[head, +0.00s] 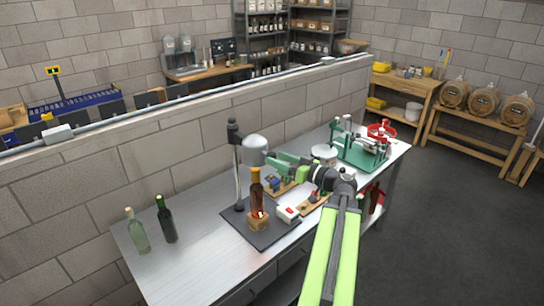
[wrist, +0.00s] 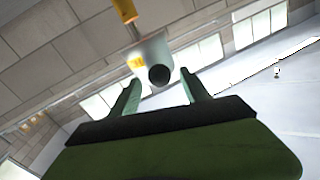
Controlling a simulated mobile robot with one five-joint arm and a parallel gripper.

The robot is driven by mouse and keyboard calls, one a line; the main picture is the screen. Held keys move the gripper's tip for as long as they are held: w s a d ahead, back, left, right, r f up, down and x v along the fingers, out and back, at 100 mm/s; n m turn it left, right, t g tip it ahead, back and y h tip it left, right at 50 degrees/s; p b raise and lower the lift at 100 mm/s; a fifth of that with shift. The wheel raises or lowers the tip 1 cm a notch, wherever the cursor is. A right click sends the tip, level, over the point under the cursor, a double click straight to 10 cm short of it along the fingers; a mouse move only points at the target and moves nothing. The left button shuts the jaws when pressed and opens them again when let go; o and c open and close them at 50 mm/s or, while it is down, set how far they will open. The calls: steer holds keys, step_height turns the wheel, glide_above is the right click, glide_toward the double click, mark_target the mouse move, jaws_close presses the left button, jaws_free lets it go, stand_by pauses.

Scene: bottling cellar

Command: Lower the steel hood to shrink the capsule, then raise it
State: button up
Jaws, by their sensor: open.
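My green gripper (head: 273,158) is close on the right side of the hood. In the wrist view the hood (wrist: 151,54) shows a yellow mark and a dark round knob (wrist: 159,75) facing me. My open fingers (wrist: 162,78) point at the knob, one on each side in the picture. Whether they reach around it, I cannot tell.
A white box with a red mark (head: 287,213) lies right of the bottle. Two green bottles (head: 138,231) (head: 166,220) stand at the left of the steel bench (head: 190,262). A green machine (head: 361,150) stands at the right end. A block wall runs behind.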

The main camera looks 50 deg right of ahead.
mark_target(271, 156)
steer(key=shift+w+a, duration=0.2)
steer(key=shift+w, duration=1.6)
jaws_close()
